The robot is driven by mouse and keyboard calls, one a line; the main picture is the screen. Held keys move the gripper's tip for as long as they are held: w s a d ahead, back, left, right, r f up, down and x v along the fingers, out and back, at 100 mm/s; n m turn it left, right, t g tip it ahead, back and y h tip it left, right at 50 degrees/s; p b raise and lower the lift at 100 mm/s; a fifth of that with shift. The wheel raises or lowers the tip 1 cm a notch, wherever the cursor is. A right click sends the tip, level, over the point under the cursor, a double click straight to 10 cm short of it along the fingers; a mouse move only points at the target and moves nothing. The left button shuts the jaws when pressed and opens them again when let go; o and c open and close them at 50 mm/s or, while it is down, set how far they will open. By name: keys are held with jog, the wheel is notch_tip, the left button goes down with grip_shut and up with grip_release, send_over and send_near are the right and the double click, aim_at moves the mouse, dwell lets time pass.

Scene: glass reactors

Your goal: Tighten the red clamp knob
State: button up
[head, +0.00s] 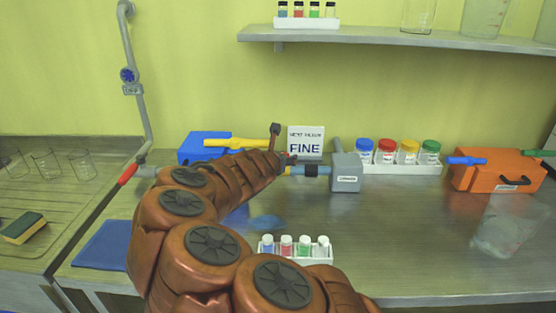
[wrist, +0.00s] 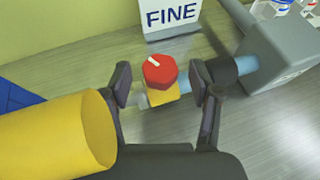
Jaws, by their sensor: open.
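The red clamp knob (wrist: 159,68) shows in the wrist view with a white line on its top face. It sits on a small yellow block (wrist: 165,94). A light-blue tube with a black collar (wrist: 222,70) runs from the block to a grey box (wrist: 272,52). My gripper (wrist: 162,76) is open, with one finger left of the knob and one right of it. I see gaps between knob and fingers; the right finger is near the tube. In the head view my arm hides most of the knob, and the grey box (head: 345,172) stands right of my gripper (head: 284,152).
A sign reading FINE (head: 305,141) stands behind the clamp. A rack with several coloured-lid jars (head: 402,168) and an orange box (head: 500,170) are right. A vial rack (head: 318,252) stands in front.

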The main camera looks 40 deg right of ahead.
jog(key=v, duration=1.2)
dwell(0.5)
